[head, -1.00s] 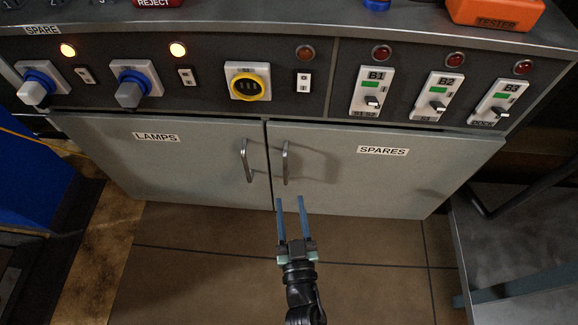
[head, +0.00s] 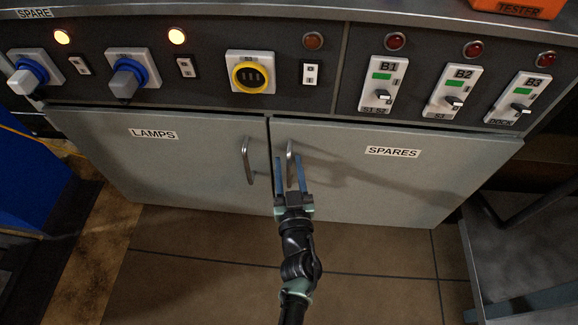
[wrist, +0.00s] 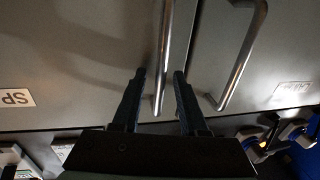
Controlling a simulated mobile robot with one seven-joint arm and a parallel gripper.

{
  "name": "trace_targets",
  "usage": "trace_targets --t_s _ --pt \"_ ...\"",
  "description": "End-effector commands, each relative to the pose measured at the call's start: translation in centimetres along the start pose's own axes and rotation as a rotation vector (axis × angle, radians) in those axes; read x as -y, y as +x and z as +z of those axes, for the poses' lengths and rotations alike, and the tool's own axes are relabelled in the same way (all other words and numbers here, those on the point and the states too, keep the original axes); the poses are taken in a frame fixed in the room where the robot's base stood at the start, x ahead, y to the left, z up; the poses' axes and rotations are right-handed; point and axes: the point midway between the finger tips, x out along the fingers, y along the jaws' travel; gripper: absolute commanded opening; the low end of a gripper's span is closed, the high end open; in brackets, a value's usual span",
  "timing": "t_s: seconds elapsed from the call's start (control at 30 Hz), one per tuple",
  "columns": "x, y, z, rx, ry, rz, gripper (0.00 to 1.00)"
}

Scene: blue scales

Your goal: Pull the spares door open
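The grey spares door (head: 400,185) is shut, flush beside the lamps door. Its label reads SPARES. Its upright metal bar handle (head: 290,150) is near the door's left edge, and it also shows in the wrist view (wrist: 164,45). My gripper (head: 290,159) is open in front of this handle. In the wrist view my gripper (wrist: 160,72) has one finger on each side of the bar, with gaps showing. Whether the fingertips reach past the bar in depth is unclear. In the head view my fingers partly hide the handle's lower part.
The lamps door (head: 180,180) has its own handle (head: 247,160) close to the left of my gripper. A switch panel (head: 210,95) with knobs and breakers runs above the doors. A grey metal stand (head: 510,260) is at right. The tiled floor in front is clear.

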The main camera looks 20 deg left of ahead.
Motion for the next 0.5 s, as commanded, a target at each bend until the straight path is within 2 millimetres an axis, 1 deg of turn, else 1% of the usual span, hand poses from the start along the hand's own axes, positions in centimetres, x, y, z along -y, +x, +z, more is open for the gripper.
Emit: trace_targets --t_s 0.03,0.17,0.2,0.23,0.5 --pt "0.0 -0.01 0.0 0.0 0.0 0.0 0.32" --pt "-0.01 -0.02 0.0 0.0 0.0 0.0 0.09" --pt "-0.01 -0.03 0.0 0.0 0.0 0.0 0.02" --pt "-0.01 -0.02 0.0 0.0 0.0 0.0 0.0" --pt "0.0 -0.03 0.0 -0.001 0.0 0.0 0.0"
